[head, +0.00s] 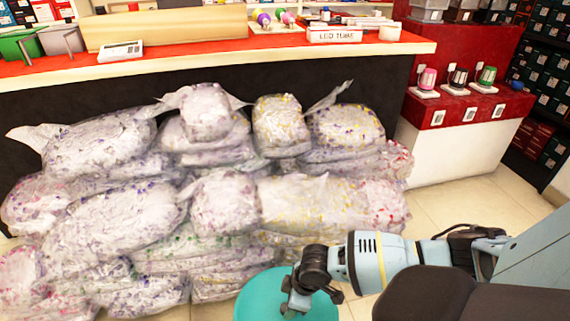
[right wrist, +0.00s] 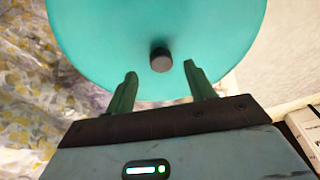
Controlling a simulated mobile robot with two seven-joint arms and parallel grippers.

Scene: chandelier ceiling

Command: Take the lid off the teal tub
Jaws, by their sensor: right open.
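The teal tub's round lid (head: 258,298) shows at the bottom of the head view, partly covered by my right arm and cut off by the frame edge. In the right wrist view the lid (right wrist: 90,35) fills the upper middle, with a short black knob (right wrist: 161,60) on it. My right gripper (right wrist: 160,72) is open, its two green fingers pointing at the lid. The knob lies just past the fingertips, in line with the gap between them, and nothing is held. The tub's body under the lid is hidden. My left gripper is in neither view.
Clear plastic bags (head: 120,220) of coloured pieces are piled behind and left of the lid, close to it. A red-topped counter (head: 220,46) stands behind them. Bare tiled floor (head: 460,212) shows at right. In the right wrist view, boxes (right wrist: 305,135) show at lower right.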

